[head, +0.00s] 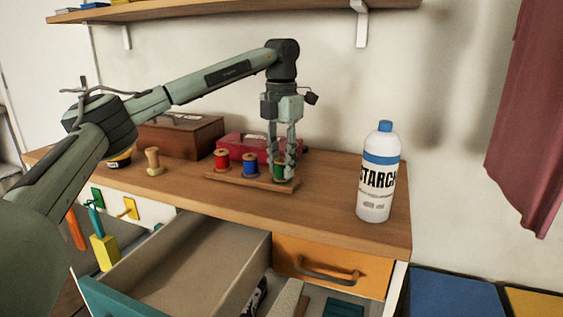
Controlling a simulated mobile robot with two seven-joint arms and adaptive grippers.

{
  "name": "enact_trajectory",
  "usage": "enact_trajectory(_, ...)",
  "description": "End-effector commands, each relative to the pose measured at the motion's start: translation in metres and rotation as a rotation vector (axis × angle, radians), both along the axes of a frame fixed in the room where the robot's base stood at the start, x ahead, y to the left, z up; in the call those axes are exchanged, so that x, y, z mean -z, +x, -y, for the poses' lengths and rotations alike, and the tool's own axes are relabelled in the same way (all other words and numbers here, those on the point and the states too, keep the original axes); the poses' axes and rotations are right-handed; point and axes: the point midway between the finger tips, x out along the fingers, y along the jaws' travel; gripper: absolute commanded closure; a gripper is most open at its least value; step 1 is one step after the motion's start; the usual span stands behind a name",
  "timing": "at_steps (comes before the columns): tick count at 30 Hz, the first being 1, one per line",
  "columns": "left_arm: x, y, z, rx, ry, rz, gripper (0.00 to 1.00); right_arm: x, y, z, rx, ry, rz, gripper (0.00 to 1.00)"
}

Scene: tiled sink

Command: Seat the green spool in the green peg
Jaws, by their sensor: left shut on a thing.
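The green spool (279,170) is between the fingers of my left gripper (284,171), which points straight down and is shut on it. The spool is at the right end of a low wooden rack (247,181) on the counter. The fingers partly cover it, and I cannot tell whether its base touches the rack. The green peg is hidden behind or inside the spool. A red spool (221,160) and a blue spool (249,164) stand upright on the rack to the left. My right gripper is not in view.
A white starch bottle (377,180) with a blue cap stands at the counter's right. A brown box (181,136) and a red box (236,147) sit behind the rack. A bare wooden spool (153,161) stands at left. An open drawer (190,262) juts out below the counter.

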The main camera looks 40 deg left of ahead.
Motion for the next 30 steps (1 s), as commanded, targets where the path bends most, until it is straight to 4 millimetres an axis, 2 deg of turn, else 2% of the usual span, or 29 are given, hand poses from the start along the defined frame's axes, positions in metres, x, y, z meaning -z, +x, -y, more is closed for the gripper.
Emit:
enact_trajectory(2,0.003,0.0,0.0,0.0,0.0,-0.001,0.92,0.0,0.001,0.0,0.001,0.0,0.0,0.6)
enact_trajectory(3,0.003,0.0,0.0,0.0,0.0,0.0,0.68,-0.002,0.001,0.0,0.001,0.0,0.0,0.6)
enact_trajectory(7,0.003,0.0,0.0,0.0,0.0,-0.001,0.52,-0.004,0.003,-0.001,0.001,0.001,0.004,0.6)
enact_trajectory(15,0.002,0.0,0.0,0.0,0.0,-0.001,0.51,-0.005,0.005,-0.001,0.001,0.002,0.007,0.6)
enact_trajectory(20,-0.008,0.0,0.0,0.0,0.0,0.001,0.51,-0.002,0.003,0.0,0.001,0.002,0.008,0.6)
enact_trajectory(25,-0.04,0.001,0.001,0.0,0.0,0.003,0.51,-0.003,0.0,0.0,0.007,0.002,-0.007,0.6)
enact_trajectory(30,-0.079,0.0,0.001,0.0,-0.001,0.003,0.51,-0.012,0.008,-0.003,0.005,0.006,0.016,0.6)
